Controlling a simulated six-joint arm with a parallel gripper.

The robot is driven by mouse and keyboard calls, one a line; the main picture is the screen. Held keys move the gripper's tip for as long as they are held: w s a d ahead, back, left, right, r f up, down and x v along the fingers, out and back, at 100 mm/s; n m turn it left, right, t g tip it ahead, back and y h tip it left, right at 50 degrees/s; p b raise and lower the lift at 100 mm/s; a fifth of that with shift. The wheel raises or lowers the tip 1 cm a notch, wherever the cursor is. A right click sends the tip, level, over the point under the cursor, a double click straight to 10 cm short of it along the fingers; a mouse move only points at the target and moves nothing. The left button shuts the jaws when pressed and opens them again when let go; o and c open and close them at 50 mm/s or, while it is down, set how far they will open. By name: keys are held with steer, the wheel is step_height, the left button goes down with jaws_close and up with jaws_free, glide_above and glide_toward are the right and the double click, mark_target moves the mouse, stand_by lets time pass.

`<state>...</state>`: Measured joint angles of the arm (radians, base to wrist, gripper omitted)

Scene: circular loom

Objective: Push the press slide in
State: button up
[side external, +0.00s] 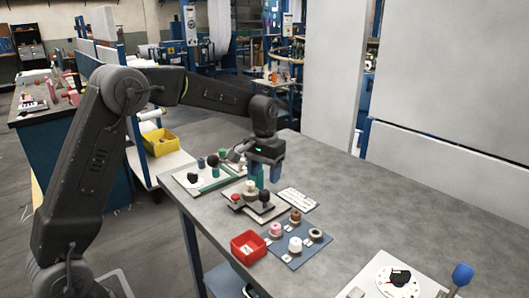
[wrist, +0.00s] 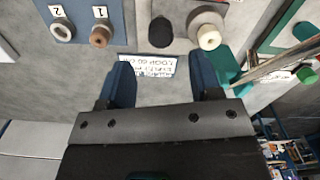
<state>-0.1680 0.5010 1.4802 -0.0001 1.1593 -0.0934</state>
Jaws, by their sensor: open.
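A small station plate (side external: 236,204) on the grey table carries a black knob (side external: 265,196), a cream cylinder (side external: 250,187) and a red button (side external: 235,197). I cannot tell for sure which part is the press slide; the black knob may be its handle. In the wrist view the black knob (wrist: 160,32) and the cream-topped round piece (wrist: 208,38) stand at the top, beyond my fingertips. My gripper (side external: 266,174) has its blue fingers apart and empty, above the back of the plate; the open fingers also show in the wrist view (wrist: 162,78).
A white label card (side external: 298,200) lies beside the plate. A blue board (side external: 290,257) with several spools and a red bin (side external: 248,247) are in front. A board with a green strip (side external: 215,182) is at left, a white dial (side external: 392,282) at right. The table's right-back area is clear.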

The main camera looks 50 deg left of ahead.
mark_target(264, 191)
step_height(264, 191, up, 7)
stand_by(0.3)
steer(key=s+d+f+n+t+y, duration=0.1)
steer(key=s+d+n+t+y, duration=0.25)
steer(key=n, duration=0.25)
steer(key=x, duration=1.3)
steer(key=shift+s+d+f, duration=0.1)
steer(key=shift+s+f, duration=0.05)
steer(key=shift+f, duration=0.3)
jaws_close()
